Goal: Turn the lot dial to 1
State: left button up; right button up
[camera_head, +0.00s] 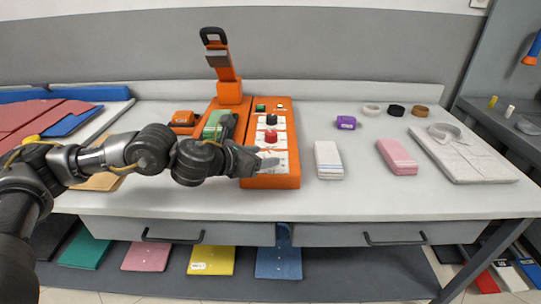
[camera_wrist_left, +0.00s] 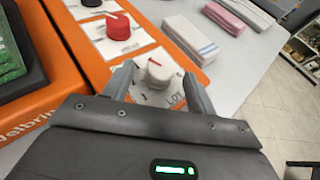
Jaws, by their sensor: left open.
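The lot dial (camera_wrist_left: 158,72) is a white round knob with a red mark, on a white plate lettered LOT at the near end of an orange control panel (camera_head: 272,182). My left gripper (camera_wrist_left: 158,84) is open, with one finger on each side of the dial. I cannot tell whether the fingers touch it. In the head view my left gripper (camera_head: 262,163) is over the panel's near end and hides the dial there. The number the mark points to is not readable. My right gripper is not in view.
A red dial (camera_head: 271,136) sits just behind on the panel, with a dark knob (camera_head: 271,119) further back. An orange press with a raised handle (camera_head: 228,75) stands to the left. A folded white cloth (camera_head: 328,160) and a pink stack (camera_head: 397,157) lie to the right, with bare counter between.

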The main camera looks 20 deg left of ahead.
aim_at(269, 155)
pick_arm(q)
jog(key=shift+x, duration=1.85)
jog(key=shift+r, duration=0.1)
